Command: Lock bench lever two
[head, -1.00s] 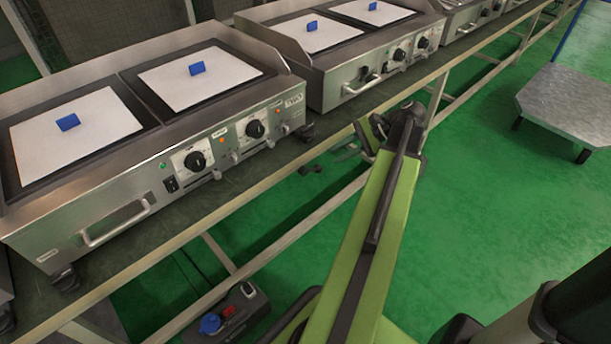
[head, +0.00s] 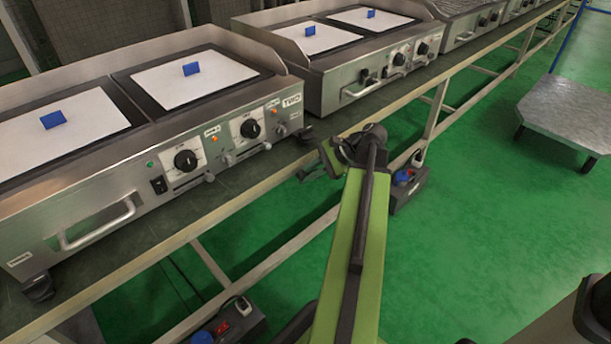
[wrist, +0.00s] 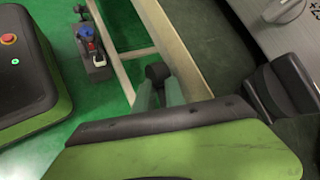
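A steel heating unit labelled TWO (head: 291,102) stands on the bench at the left. Its front has two black dials, a long handle (head: 97,222) and small levers, one at the lower right (head: 281,130). I cannot tell which lever is meant by number two, nor its lock state. A dial (wrist: 283,9) shows at the top right.
The bench edge (head: 230,215) runs diagonally. A second heating unit (head: 375,75) stands farther along it. Dark boxes with red and blue controls (head: 235,318) (head: 408,187) sit below the bench.

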